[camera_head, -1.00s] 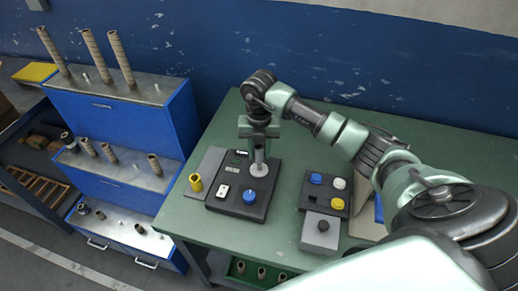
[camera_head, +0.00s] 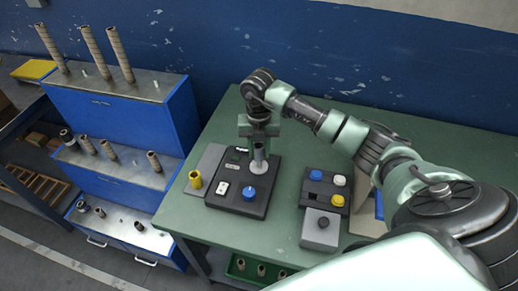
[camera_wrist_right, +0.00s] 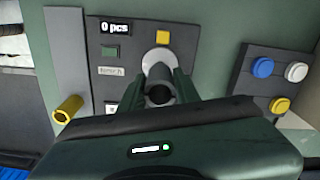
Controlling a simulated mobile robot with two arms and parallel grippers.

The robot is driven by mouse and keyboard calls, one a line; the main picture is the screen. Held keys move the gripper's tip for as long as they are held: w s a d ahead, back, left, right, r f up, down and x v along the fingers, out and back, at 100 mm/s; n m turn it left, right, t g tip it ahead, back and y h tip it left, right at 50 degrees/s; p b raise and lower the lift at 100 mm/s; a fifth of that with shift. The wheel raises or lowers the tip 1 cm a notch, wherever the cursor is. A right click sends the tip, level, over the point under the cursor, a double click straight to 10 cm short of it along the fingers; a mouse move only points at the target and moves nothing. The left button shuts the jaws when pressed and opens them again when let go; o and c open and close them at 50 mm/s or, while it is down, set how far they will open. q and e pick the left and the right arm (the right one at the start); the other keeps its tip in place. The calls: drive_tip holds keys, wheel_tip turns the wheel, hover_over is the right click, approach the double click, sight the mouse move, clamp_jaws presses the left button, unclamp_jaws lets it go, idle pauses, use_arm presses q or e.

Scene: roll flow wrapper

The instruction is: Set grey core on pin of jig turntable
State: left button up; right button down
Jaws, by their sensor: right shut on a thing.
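The grey core (camera_head: 260,152) is a short upright tube at the jig's turntable. The turntable is a pale round disc (camera_head: 259,169) on the dark jig plate. My right gripper (camera_head: 259,147) is shut on the core from above and behind. In the right wrist view, the fingers (camera_wrist_right: 161,88) stand on both sides of the core (camera_wrist_right: 160,95), whose dark open bore faces the camera. The disc (camera_wrist_right: 156,61) shows just beyond it. The pin is hidden, so I cannot tell whether the core is around it or above it. My left gripper is not in view.
A button box (camera_head: 326,190) is on the right. Blue shelves (camera_head: 120,125) with several brown tubes stand left of the green table.

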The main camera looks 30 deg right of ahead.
drive_tip(key=shift+f, duration=0.3)
idle(0.4)
drive_tip(key=shift+f+b, duration=0.5)
drive_tip(key=shift+f, duration=0.25)
drive_tip(key=shift+f+b, duration=0.7)
drive_tip(key=shift+f, duration=0.05)
drive_tip(key=shift+f, duration=0.15)
idle(0.5)
drive_tip(key=shift+c, duration=2.3)
unclamp_jaws()
